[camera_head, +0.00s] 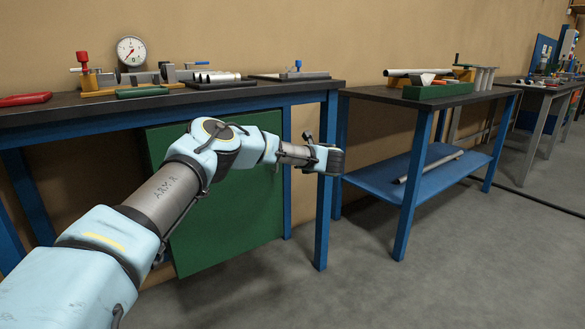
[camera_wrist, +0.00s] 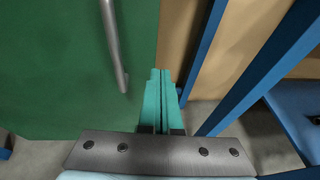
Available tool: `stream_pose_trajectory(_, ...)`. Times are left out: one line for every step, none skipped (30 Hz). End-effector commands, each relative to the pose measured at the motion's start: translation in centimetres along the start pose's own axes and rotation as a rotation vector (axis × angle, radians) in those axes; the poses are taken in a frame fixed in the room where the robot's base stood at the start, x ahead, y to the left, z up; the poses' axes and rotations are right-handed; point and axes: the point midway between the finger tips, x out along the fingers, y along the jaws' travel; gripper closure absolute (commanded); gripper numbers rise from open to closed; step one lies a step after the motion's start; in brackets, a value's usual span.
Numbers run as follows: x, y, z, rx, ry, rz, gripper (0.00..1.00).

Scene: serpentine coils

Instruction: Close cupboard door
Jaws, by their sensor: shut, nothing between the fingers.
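The cupboard door is a plain green panel (camera_head: 235,225) under the left workbench, partly hidden by my arm in the head view. Its lower edge slants, so it seems to stand at an angle to the bench front; how far it is open I cannot tell. In the wrist view the green door (camera_wrist: 50,70) fills the left side, with a grey bar handle (camera_wrist: 114,45) near its right edge. My gripper (camera_wrist: 160,72) has its two teal fingers together and empty, right of the handle and apart from it. In the head view the gripper (camera_head: 335,160) is by the bench's right front leg.
Blue bench legs (camera_head: 325,200) stand just right of the door; one also shows in the wrist view (camera_wrist: 255,75). A gauge (camera_head: 131,51) and tools lie on the left bench. A second bench with a blue lower shelf (camera_head: 400,178) stands to the right. The grey floor in front is clear.

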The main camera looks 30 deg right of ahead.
Motion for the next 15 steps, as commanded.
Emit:
stream_pose_trajectory(0.0,-0.2,-0.1,0.000,0.001,-0.002,1.00)
stream_pose_trajectory(-0.5,-0.2,0.0,0.000,0.001,-0.003,1.00)
stream_pose_trajectory(-1.0,-0.3,0.0,0.002,0.002,-0.005,1.00)
stream_pose_trajectory(-1.4,-0.3,0.0,0.002,0.002,-0.004,1.00)
stream_pose_trajectory(-1.7,-0.4,0.0,0.002,0.003,-0.004,1.00)
stream_pose_trajectory(-2.2,-0.5,0.0,0.002,0.003,-0.005,1.00)
stream_pose_trajectory(-2.6,-0.5,0.0,0.002,0.003,-0.005,1.00)
stream_pose_trajectory(-2.9,-0.5,-0.1,0.001,0.003,-0.004,1.00)
stream_pose_trajectory(-3.5,-0.6,-0.1,0.002,0.004,-0.006,1.00)
stream_pose_trajectory(-3.9,-0.7,-0.1,0.002,0.004,-0.006,1.00)
stream_pose_trajectory(-4.2,-0.7,-0.1,0.002,0.004,-0.006,1.00)
stream_pose_trajectory(-4.9,-0.8,-0.1,0.003,0.004,-0.006,1.00)
stream_pose_trajectory(-5.3,-0.8,-0.1,0.003,0.003,-0.007,1.00)
stream_pose_trajectory(-5.8,-0.9,-0.1,0.002,0.003,-0.007,1.00)
stream_pose_trajectory(-6.5,-1.0,-0.1,0.002,0.004,-0.007,1.00)
